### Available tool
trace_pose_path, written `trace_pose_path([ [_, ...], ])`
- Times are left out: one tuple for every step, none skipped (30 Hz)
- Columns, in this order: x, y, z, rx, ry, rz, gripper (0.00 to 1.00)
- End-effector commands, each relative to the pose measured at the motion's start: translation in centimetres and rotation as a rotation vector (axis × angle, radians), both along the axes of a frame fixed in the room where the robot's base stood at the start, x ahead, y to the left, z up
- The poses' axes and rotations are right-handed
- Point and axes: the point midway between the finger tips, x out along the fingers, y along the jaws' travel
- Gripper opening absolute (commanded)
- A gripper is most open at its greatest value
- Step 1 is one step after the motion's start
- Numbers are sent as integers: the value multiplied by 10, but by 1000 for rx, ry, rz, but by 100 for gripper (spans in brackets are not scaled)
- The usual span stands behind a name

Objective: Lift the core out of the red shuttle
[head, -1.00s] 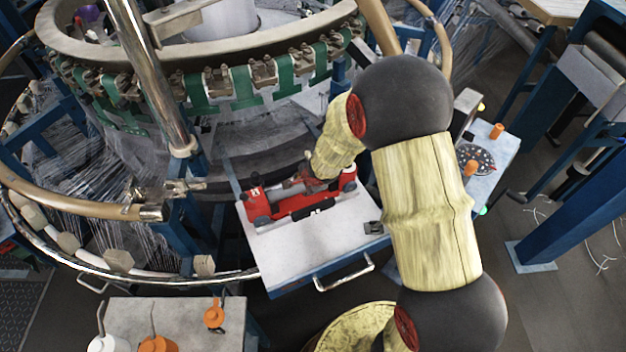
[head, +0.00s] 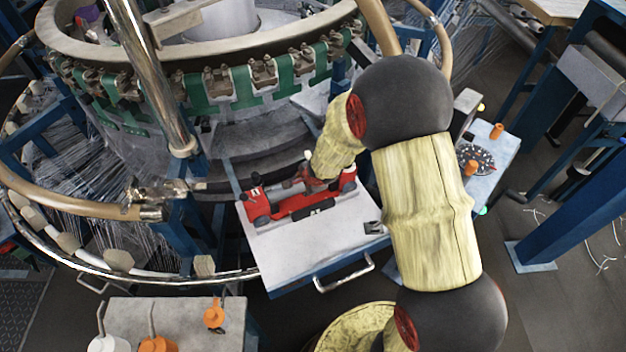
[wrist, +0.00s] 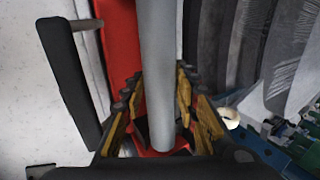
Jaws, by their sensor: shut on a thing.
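The red shuttle (head: 262,210) lies on a light tray-like table (head: 285,252) in front of the loom in the head view. Its red body also shows in the wrist view (wrist: 122,35). The core (wrist: 157,70) is a plain grey cylinder that runs between my finger pads in the wrist view. My gripper (head: 310,177) reaches down over the shuttle, shut on the core. In the wrist view my gripper (wrist: 157,92) has a finger on each side of the core. The core is still at the shuttle; I cannot tell whether it is clear of its seat.
The round loom (head: 225,95) with green straps stands close behind the table. A steel post (head: 150,75) rises at left. A side table with bottles (head: 185,310) is at lower left. A small panel with orange knobs (head: 490,160) stands right of my arm.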

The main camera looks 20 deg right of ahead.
Motion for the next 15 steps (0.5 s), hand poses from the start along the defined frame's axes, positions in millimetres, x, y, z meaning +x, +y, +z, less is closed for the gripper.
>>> trace_pose_path([
  [0, 0, 0, 0, 0, 0, 0],
  [0, 0, 0, 0, 0, 0, 0],
  [0, 0, 1, 0, 0, 0, 0],
  [0, 0, 1, 0, 0, 0, 0],
  [0, 0, 2, 0, 0, 0, 0],
  [0, 0, 3, 0, 0, 0, 0],
  [0, 0, 4, 0, 0, 0, 0],
  [0, 0, 4, 0, 0, 0, 0],
  [0, 0, 5, 0, 0, 0, 0],
  [0, 0, 6, 0, 0, 0, 0],
  [0, 0, 7, 0, 0, 0, 0],
  [0, 0, 8, 0, 0, 0, 0],
  [0, 0, 8, 0, 0, 0, 0],
  [0, 0, 9, 0, 0, 0, 0],
  [0, 0, 10, 0, 0, 0, 0],
])
